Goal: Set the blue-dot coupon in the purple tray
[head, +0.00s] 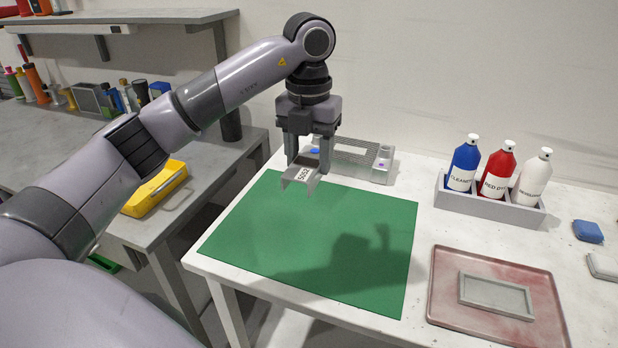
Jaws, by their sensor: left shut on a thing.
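My left gripper (308,165) is shut on a small grey coupon (300,178) with a white number label, held above the back left of the green mat. A blue dot (315,151) shows just behind the fingers; I cannot tell whether it is on the coupon or on the grey rack (352,153) behind. The rack has a small purple mark (381,164) at its right end. No plainly purple tray shows; a pinkish, stained tray (447,290) lies at the front right with a grey rectangular frame (496,296) in it. My right gripper is not in view.
The green mat (320,245) is bare apart from my arm's shadow. A grey caddy (485,207) with blue, red and white bottles stands at the back right. A yellow bin (155,190) sits on the left bench.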

